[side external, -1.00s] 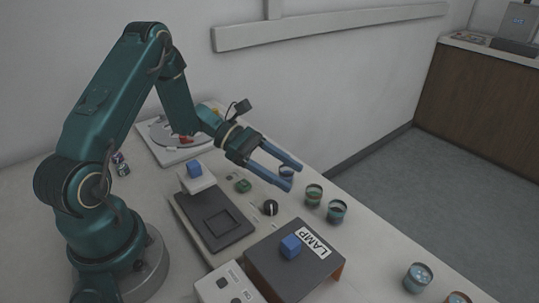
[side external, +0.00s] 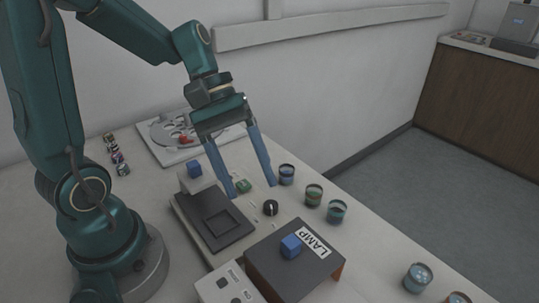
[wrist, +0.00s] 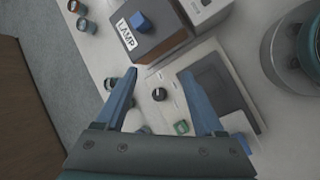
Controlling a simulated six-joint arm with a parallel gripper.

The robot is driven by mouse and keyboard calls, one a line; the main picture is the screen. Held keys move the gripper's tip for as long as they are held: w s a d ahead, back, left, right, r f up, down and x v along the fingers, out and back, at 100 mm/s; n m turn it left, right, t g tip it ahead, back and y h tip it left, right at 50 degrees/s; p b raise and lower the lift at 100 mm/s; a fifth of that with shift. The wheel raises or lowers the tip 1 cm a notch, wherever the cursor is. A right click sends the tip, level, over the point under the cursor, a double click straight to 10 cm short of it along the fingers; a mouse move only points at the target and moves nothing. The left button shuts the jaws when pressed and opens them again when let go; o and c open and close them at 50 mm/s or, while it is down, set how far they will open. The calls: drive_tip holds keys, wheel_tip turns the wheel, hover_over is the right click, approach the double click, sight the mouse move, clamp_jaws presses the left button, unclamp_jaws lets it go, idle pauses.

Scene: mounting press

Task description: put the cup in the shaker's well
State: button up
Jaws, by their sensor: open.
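Several small cups with coloured bands stand in a row along the table's right edge in the side view: one blue-banded (side external: 286,174), one green-banded (side external: 313,195), one teal-banded (side external: 337,211) and others nearer the camera (side external: 418,278). I cannot tell which one the task means. The shaker appears to be the low device with a dark plate (side external: 232,238); its square recess (side external: 217,223) looks empty. My gripper (side external: 251,189) is open and empty, pointing down above the table between the plate and the cups. In the wrist view, my gripper (wrist: 158,75) has the knob between its fingers.
A black knob (side external: 270,208) and a green button (side external: 243,186) sit beside the plate. A LAMP box (side external: 268,271) with a blue cube (side external: 290,246) stands in front. A white tray (side external: 183,156) and small vials (side external: 117,158) lie behind.

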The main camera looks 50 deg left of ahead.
drive_tip(key=s+a+r+m+t+y, duration=0.1)
drive_tip(key=s+r+m+t+y, duration=0.1)
drive_tip(key=s+m+y, duration=0.3)
drive_tip(key=m+t, duration=0.1)
drive_tip(key=m, duration=0.2)
drive_tip(key=shift+s+a+r+t+y, duration=0.2)
drive_tip(key=shift+a+r+t+y, duration=0.1)
drive_tip(key=shift+r, duration=0.1)
drive_tip(key=shift+o, duration=0.6)
drive_tip(key=shift+s+a+r+m+t+y, duration=0.2)
drive_tip(key=shift+a+r+m+t+y, duration=0.25)
drive_tip(key=shift+m+t, duration=0.4)
